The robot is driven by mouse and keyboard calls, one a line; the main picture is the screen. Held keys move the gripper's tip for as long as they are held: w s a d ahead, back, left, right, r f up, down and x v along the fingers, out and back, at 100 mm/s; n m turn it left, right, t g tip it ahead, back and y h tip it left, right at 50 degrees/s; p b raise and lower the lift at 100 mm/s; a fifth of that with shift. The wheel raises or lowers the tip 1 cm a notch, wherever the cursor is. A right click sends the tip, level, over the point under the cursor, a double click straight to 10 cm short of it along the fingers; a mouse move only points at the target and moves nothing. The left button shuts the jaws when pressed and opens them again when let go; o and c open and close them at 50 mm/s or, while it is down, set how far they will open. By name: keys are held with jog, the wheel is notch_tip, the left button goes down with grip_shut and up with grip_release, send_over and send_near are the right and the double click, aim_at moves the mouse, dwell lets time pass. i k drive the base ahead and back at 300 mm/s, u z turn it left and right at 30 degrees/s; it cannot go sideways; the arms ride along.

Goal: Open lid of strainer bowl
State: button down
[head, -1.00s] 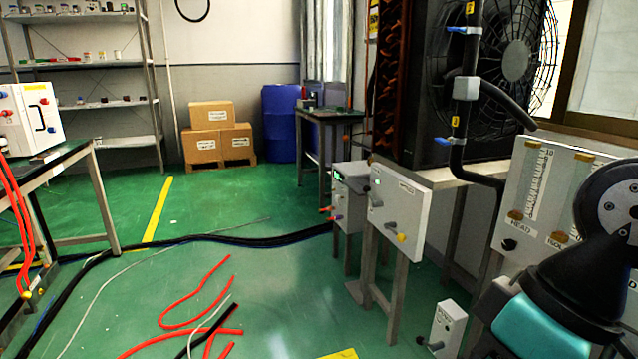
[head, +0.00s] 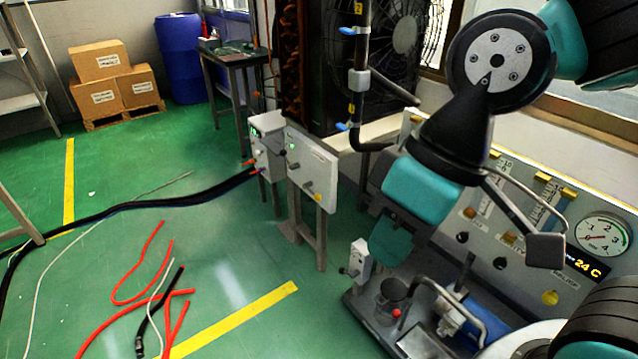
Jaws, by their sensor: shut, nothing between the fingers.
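A small grey cylindrical cup, which looks like the strainer bowl (head: 392,290), stands on the dark base of the panel unit at the lower right of the head view. A red knob (head: 396,313) shows at its front. I cannot make out clearly whether a lid lies on it. My gripper (head: 388,243) hangs from the black and teal wrist above the bowl, in front of the panel. It appears shut and empty, with a visible gap to the bowl. Its fingertips are hard to make out against the background.
A grey panel has a round gauge (head: 602,236) and a 24 C display. A blue cylinder (head: 485,322) lies right of the bowl. A small white box (head: 359,260) stands left of it. Red hoses (head: 140,262) lie on the green floor at left. A white cabinet (head: 312,168) stands behind.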

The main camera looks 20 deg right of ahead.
aim_at(393, 290)
jog(key=z, duration=0.1)
jog(key=k, duration=1)
jog(key=u, duration=1.2)
jog(key=i, duration=1.3)
jog(key=z, duration=0.3)
